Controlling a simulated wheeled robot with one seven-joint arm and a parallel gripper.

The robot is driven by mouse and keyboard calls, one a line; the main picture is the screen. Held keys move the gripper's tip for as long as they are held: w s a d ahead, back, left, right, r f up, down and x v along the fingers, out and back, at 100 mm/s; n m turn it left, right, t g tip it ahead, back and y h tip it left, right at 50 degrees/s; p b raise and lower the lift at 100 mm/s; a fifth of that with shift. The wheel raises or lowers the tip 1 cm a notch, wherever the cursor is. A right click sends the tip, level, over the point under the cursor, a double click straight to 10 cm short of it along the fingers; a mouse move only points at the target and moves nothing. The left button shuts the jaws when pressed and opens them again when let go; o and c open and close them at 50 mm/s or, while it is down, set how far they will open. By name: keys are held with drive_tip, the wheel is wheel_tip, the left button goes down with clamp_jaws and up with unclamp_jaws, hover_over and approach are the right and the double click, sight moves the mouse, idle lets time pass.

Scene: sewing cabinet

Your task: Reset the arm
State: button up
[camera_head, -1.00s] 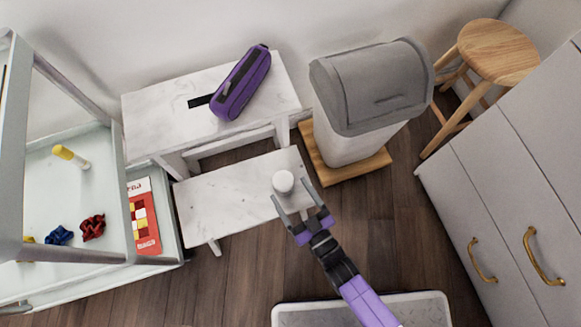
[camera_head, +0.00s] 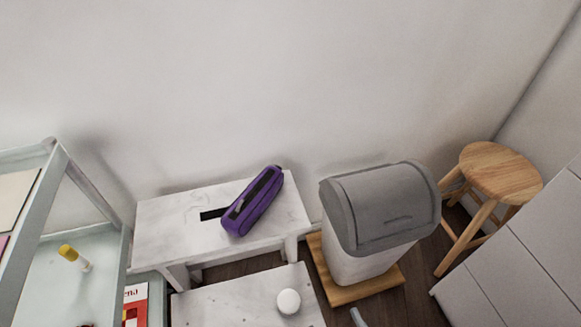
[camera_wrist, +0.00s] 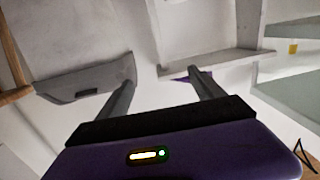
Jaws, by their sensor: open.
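My gripper (camera_wrist: 163,82) shows in the wrist view with its two grey fingers spread apart and nothing between them. The purple wrist housing fills the bottom of that view. In the head view only a grey tip (camera_head: 357,317) of my gripper shows at the bottom edge, to the right of the lower white step. The rest of my arm is out of that frame.
A purple case (camera_head: 252,202) lies on the marble-topped bench (camera_head: 165,222). A white round object (camera_head: 288,301) sits on the lower step (camera_head: 225,304). A grey-lidded bin (camera_head: 380,212), wooden stool (camera_head: 500,172), shelf cart (camera_head: 85,260) and cabinet (camera_head: 510,265) stand around.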

drive_tip(key=s+d+r+m+g+h, duration=0.1)
drive_tip(key=s+d+r+m+h, duration=0.15)
drive_tip(key=s+d+r, duration=0.35)
drive_tip(key=s+d+r+m+g+h, duration=0.15)
drive_tip(key=s+d+r+h, duration=0.25)
drive_tip(key=s+r, duration=0.5)
wheel_tip(320, 180, up, 32)
drive_tip(key=p, duration=3.2)
drive_tip(key=shift+w+d+r+t+p, duration=0.15)
drive_tip(key=shift+w+r+t+p, duration=0.1)
drive_tip(key=shift+w+t+p, duration=0.15)
drive_tip(key=shift+s+y, duration=0.1)
drive_tip(key=shift+y, duration=0.15)
